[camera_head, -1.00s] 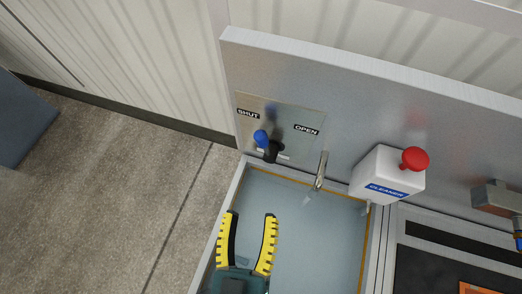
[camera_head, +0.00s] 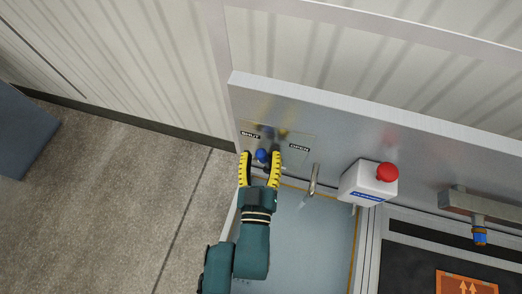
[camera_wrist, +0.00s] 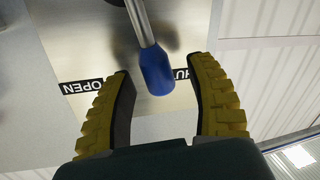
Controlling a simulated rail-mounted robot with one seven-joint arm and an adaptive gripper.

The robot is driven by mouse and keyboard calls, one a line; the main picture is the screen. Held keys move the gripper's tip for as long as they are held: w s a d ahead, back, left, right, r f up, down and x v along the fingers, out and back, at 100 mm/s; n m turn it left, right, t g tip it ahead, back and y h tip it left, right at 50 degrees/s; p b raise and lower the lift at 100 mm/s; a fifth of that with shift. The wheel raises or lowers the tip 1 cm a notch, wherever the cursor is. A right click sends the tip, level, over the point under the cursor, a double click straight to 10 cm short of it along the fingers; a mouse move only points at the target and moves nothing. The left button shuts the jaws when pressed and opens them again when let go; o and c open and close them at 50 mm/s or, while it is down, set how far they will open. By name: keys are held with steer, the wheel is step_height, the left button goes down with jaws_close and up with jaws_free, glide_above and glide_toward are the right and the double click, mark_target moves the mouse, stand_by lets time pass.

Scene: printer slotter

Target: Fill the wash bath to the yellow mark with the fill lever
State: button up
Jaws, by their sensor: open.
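The fill lever has a blue knob (camera_head: 262,156) and sits on a metal plate (camera_head: 296,139) marked SHUT at left and OPEN at right. The knob is near the SHUT side. My gripper (camera_head: 260,160) is open with its yellow fingers on either side of the knob. In the wrist view the blue knob (camera_wrist: 156,70) on its metal rod stands between the open fingers, with gaps on both sides. The wash bath (camera_head: 305,235) lies below the panel, and my arm covers its left part. A spout (camera_head: 314,180) hangs over it.
A white cleaner dispenser (camera_head: 365,184) with a red button (camera_head: 387,172) is right of the spout. Farther right are a metal fitting with a blue end (camera_head: 479,235) and an orange label (camera_head: 466,284) on a dark surface. Open floor lies at left.

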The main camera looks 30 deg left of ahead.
steer(key=shift+w+a, duration=0.15)
steer(key=shift+w, duration=0.25)
jaws_close()
steer(key=shift+s+a+n+p, duration=0.15)
steer(key=shift+a+n+p, duration=0.2)
steer(key=shift+n+p, duration=0.25)
steer(key=shift+s+a+f+n+g+p, duration=0.15)
steer(key=shift+a+f+n+g+p, duration=0.15)
steer(key=shift+a+n+p, duration=0.45)
steer(key=shift+f+n+h, duration=0.15)
steer(key=shift+n+h, duration=0.1)
steer(key=shift+h, duration=0.05)
jaws_free()
steer(key=shift+b, duration=0.35)
